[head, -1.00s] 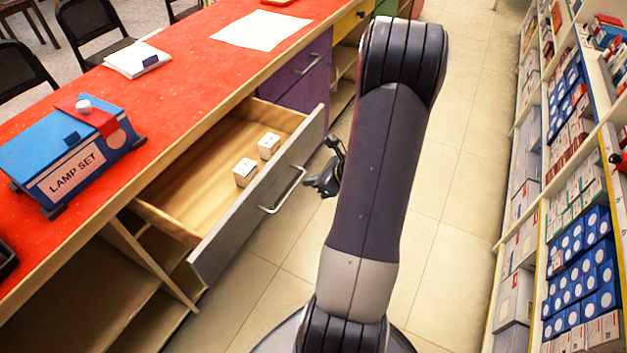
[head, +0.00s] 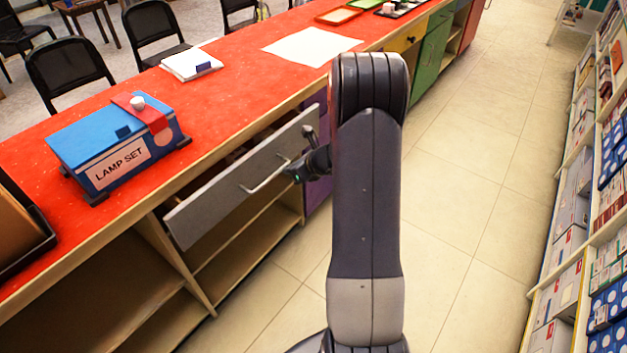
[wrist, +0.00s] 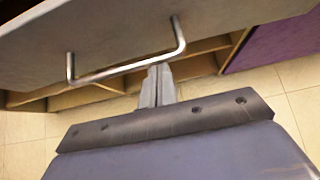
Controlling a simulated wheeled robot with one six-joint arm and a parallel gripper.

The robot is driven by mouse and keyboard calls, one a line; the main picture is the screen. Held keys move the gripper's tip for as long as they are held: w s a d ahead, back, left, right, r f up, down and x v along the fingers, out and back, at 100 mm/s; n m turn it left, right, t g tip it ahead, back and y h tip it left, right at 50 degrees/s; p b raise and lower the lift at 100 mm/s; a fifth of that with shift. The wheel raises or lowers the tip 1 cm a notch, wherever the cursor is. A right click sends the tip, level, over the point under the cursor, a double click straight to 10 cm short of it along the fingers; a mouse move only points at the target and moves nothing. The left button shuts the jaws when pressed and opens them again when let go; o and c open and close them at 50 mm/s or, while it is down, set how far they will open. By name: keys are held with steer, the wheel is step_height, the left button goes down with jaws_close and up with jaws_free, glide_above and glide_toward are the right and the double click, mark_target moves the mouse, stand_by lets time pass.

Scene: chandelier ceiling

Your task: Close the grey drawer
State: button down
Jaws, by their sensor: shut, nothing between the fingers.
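The grey drawer (head: 225,194) sits under the red counter, and its front stands a little way out from the cabinet. A narrow strip of its inside shows behind the front's top edge. Its silver bar handle (head: 266,178) faces the aisle. My gripper (head: 290,170) is at the right part of the drawer front, beside the handle. In the wrist view my gripper (wrist: 158,72) is shut and empty, its fingertips at the handle (wrist: 125,66) below the grey front (wrist: 110,35). I cannot tell whether they touch it.
The red counter (head: 225,85) carries a blue lamp set box (head: 115,140) and white paper (head: 310,42). Open shelves (head: 95,270) lie below the drawer. The tiled aisle (head: 470,200) is clear, with stocked shelves (head: 600,200) at the right.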

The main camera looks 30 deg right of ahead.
mark_target(270, 157)
steer(key=w+a, duration=0.1)
steer(key=w, duration=0.1)
steer(key=w+a, duration=0.1)
steer(key=w, duration=0.1)
steer(key=w+p, duration=0.1)
steer(key=w, duration=0.1)
steer(key=shift+w+a, duration=0.4)
steer(key=shift+w+r, duration=0.1)
steer(key=shift+r, duration=0.1)
